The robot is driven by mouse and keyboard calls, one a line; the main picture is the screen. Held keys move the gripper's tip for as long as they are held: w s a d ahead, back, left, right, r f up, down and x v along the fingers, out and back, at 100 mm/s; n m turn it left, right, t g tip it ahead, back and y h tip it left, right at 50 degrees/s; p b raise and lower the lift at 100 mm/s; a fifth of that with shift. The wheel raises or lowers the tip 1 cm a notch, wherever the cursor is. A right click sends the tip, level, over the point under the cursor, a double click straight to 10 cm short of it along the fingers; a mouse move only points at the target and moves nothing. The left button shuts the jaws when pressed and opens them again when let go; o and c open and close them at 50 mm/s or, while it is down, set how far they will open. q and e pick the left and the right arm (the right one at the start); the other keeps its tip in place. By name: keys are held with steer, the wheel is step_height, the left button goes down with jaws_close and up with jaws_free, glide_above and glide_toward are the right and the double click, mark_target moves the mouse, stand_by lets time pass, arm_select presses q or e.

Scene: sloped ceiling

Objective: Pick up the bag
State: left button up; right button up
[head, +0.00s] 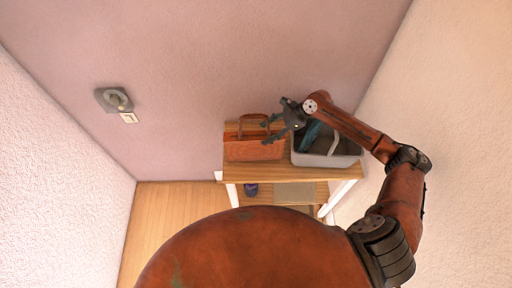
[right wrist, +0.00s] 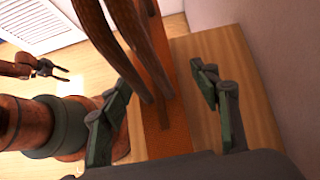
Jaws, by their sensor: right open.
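The bag (head: 255,149) is orange-brown with a darker brown handle. It stands upright on the wooden top of a small shelf in the head view. My right gripper (head: 267,132) is open at the bag's upper right, close to the handle. In the right wrist view, the bag's orange top (right wrist: 160,115) and brown handles (right wrist: 130,40) show between the spread fingers of my right gripper (right wrist: 160,77), with gaps at both sides. My left gripper (right wrist: 57,71) shows small at the left of the right wrist view, fingers apart and empty. It is outside the head view.
A grey bin (head: 325,158) with a teal item stands just right of the bag, under my right forearm. The shelf top (head: 290,173) is wooden. A purple item (head: 251,190) is on the lower level. Walls close in behind and at right; floor (head: 155,215) is clear at left.

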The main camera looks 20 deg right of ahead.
mark_target(257, 138)
steer(key=shift+a+f, duration=0.4)
steer(key=shift+a, duration=0.25)
steer(key=x, duration=0.4)
steer(key=shift+s+p, duration=0.1)
steer(key=shift+p, duration=0.25)
jaws_close()
steer(key=shift+r, duration=0.1)
